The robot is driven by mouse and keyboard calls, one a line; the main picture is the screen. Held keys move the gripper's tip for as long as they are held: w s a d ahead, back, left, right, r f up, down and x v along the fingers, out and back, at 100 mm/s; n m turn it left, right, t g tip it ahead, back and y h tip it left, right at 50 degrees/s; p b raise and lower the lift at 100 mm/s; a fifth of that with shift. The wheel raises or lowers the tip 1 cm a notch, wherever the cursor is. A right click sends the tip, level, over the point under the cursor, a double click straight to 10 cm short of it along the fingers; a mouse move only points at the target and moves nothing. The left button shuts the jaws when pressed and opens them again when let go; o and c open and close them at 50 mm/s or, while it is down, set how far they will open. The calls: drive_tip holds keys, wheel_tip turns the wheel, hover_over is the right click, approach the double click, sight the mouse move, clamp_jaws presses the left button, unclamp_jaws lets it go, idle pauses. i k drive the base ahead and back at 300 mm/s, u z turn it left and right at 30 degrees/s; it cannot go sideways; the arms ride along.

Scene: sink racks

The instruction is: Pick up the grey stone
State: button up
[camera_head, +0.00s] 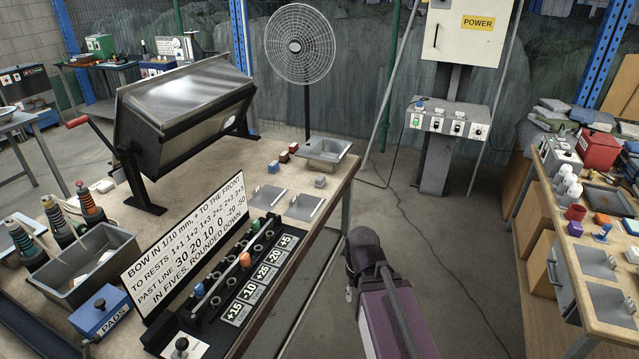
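Small red-brown blocks (284,157) lie left of the tray. A rack with coloured pegs (245,260) and a lettered sign (185,247) fill the bench's front. A tilted metal trough (185,110) stands behind. A fan (300,45) stands beyond. Another cluttered bench (602,335) is right; open floor lies between.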

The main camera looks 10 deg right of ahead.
sight(321, 181)
drive_tip(key=z, duration=0.2)
drive_tip(key=i, duration=1.7)
drive_tip(key=z, duration=0.05)
